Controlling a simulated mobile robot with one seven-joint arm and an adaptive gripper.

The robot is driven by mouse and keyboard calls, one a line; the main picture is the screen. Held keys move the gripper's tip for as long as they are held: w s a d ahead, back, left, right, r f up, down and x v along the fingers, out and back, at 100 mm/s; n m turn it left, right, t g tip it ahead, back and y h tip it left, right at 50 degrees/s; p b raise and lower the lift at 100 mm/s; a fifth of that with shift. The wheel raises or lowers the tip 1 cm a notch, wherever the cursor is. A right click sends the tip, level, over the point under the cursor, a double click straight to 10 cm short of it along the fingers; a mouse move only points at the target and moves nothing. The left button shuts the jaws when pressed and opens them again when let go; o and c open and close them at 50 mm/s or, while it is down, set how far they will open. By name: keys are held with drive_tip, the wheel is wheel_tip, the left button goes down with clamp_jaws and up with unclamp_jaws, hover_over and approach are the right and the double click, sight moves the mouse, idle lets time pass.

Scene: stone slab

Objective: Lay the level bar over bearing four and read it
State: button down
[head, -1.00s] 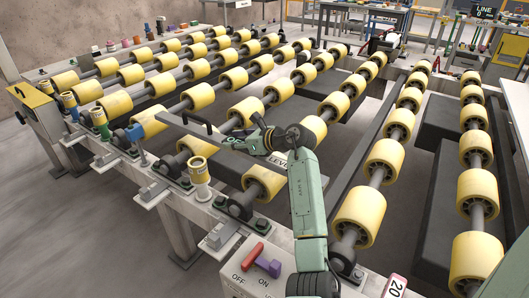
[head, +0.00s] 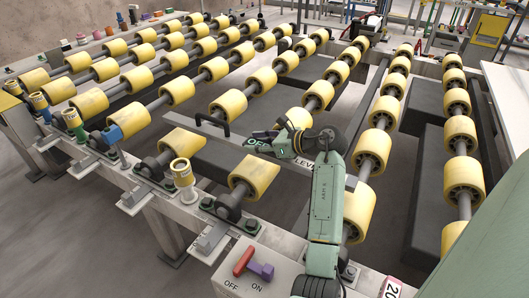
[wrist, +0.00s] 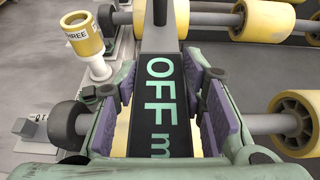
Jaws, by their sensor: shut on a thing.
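The level bar (head: 190,123) is a long grey bar with a dark handle and the word LEVEL near its right end. My gripper (head: 290,143) is shut on it and holds it across the rollers, apparently above them. In the wrist view the purple-padded fingers (wrist: 160,108) are on either side of its black display (wrist: 158,95), which reads OFF and part of an m. A yellow-capped post (wrist: 87,38) marked THREE stands left of the bar; a similar post (head: 183,173) shows in the head view. A dark bearing (wrist: 70,123) is beside the left finger. I cannot read a label for bearing four.
Rows of yellow rollers (head: 260,170) on grey shafts fill the frame, with dark gaps between. A switch box (head: 245,280) with red and purple levers, marked OFF and ON, is at the front.

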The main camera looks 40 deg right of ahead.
sight(266, 154)
drive_tip(key=shift+s+d+f, duration=0.1)
drive_tip(key=shift+s+d, duration=0.25)
drive_tip(key=shift+s, duration=0.2)
drive_tip(key=shift+s+d+f, duration=0.1)
drive_tip(key=shift+s+d, duration=0.2)
drive_tip(key=shift+s, duration=0.2)
drive_tip(key=shift+f, duration=1.6)
drive_tip(key=shift+f, duration=0.2)
drive_tip(key=c, duration=1)
unclamp_jaws()
drive_tip(key=shift+c, duration=0.2)
drive_tip(key=shift+r, duration=0.1)
drive_tip(key=shift+s+r, duration=0.1)
drive_tip(key=shift+s, duration=0.05)
drive_tip(key=b+v, duration=0.1)
drive_tip(key=v, duration=0.6)
drive_tip(key=shift+d, duration=0.1)
